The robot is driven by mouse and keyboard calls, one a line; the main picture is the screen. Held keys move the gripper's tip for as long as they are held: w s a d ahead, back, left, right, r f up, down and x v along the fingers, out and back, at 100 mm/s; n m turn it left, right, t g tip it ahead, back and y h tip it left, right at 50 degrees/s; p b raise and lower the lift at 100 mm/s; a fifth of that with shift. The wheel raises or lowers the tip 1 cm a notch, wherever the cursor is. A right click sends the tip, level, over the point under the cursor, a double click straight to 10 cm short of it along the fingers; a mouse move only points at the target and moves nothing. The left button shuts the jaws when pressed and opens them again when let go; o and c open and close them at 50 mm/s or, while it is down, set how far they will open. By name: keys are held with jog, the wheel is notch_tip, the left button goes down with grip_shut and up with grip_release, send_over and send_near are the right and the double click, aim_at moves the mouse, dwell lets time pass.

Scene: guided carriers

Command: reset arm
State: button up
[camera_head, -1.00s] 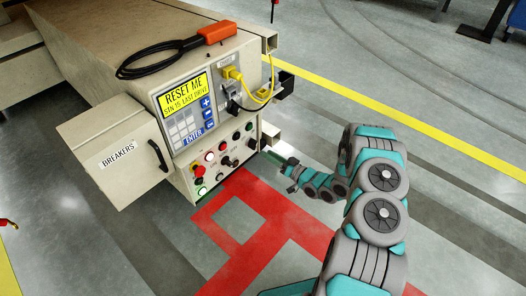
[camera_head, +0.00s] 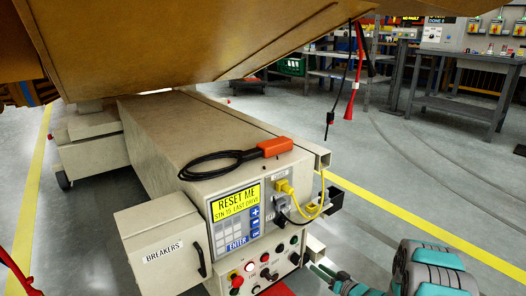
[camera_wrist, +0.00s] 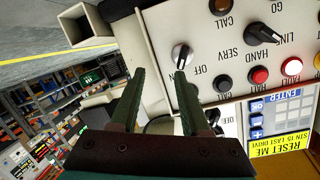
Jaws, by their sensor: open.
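My gripper (camera_wrist: 155,105) is open in the wrist view, its two dark green fingers apart with nothing seen held between them. It is close in front of the carrier's control panel (camera_wrist: 230,60), near a selector knob (camera_wrist: 182,56) labelled OFF. The screen (camera_head: 235,203) reads RESET ME, STN 15 LAST DRIVE in the wrist view.
A breaker box (camera_head: 160,240) sticks out left of the panel. An orange handset (camera_head: 276,147) with a black cable lies on the carrier top (camera_head: 190,140). A large brown body (camera_head: 200,40) overhangs above. A workbench (camera_head: 460,105) stands at the back right; the floor between is mostly clear.

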jog(key=w+d+r+g+h+p, duration=0.1)
jog(key=d+r+g+h, duration=0.2)
jog(key=d+r+h, duration=0.6)
jog(key=s+r+m+g+h+p, duration=0.15)
jog(key=s+r+g, duration=0.25)
jog(key=s+r, duration=0.85)
jog(key=s+a+r+g, duration=0.2)
jog(key=s+a+r, duration=0.2)
jog(key=s, duration=0.9)
jog(key=s+a+r+g+y+p, duration=0.1)
jog(key=s+a+r+g, duration=0.2)
jog(key=s, duration=0.9)
jog(key=s+a+r+g+y+p, duration=0.1)
jog(key=s+a+r+g, duration=0.2)
jog(key=s+a+r, duration=0.4)
jog(key=s+a, duration=0.2)
jog(key=s, duration=0.4)
jog(key=shift+s+a, duration=0.3)
jog(key=shift+a, duration=0.05)
jog(key=shift+a, duration=0.1)
